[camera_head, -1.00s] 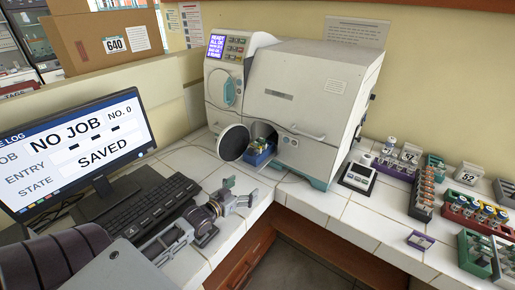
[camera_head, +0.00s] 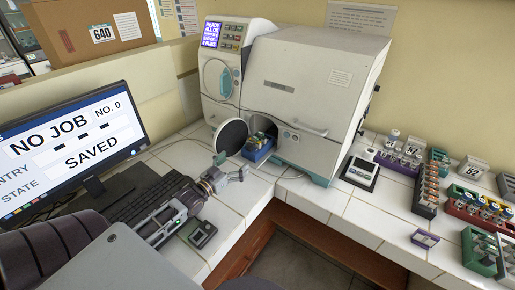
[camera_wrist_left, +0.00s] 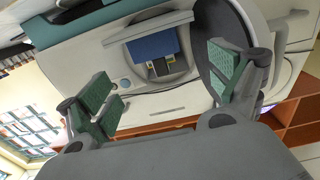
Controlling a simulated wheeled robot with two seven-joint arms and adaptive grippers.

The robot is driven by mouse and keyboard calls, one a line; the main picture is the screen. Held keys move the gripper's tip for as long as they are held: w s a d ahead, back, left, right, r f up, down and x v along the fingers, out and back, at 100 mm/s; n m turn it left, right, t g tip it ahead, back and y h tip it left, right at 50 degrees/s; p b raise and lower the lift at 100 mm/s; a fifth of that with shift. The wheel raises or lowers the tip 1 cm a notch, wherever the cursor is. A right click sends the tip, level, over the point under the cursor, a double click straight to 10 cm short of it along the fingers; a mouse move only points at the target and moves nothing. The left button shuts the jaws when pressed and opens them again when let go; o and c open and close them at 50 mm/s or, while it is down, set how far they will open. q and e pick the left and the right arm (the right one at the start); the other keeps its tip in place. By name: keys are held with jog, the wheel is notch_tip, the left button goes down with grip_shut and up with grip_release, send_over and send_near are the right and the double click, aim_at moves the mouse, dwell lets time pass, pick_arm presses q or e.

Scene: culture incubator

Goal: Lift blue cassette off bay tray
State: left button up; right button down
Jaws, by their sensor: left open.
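The blue cassette (camera_head: 258,154) sits in the open bay at the lower front of the white incubator (camera_head: 305,95), with small items in its top. It also shows in the left wrist view (camera_wrist_left: 152,46), ahead of the fingers. The bay tray under it is hard to tell apart. My left gripper (camera_head: 231,166) is open and empty, in front of and to the left of the cassette, apart from it. Its two green-padded fingers (camera_wrist_left: 168,88) are spread wide in the wrist view. My right gripper is in neither view.
The round bay door (camera_head: 231,138) stands open just left of the cassette, close to my left gripper. A keyboard (camera_head: 150,199) and a small dark device (camera_head: 202,234) lie near my left arm. A scale (camera_head: 361,172) and vial racks (camera_head: 427,190) stand to the right.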

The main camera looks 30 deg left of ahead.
aim_at(254, 147)
pick_arm(q)
jog(key=shift+w+d, duration=0.2)
jog(key=shift+w, duration=1.7)
jog(key=shift+w+d+p, duration=0.2)
jog(key=shift+w+p, duration=0.1)
jog(key=shift+w, duration=1.95)
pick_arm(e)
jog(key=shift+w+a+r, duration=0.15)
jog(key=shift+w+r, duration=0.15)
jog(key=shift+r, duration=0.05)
pick_arm(q)
jog(key=shift+w, duration=0.1)
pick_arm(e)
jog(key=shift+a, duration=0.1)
pick_arm(q)
jog(key=shift+w+d+p, duration=0.25)
jog(key=shift+w+p, duration=0.05)
jog(key=shift+w, duration=0.65)
jog(key=shift+w+d, duration=0.15)
jog(key=shift+w, duration=1.3)
jog(key=shift+w+f, duration=0.1)
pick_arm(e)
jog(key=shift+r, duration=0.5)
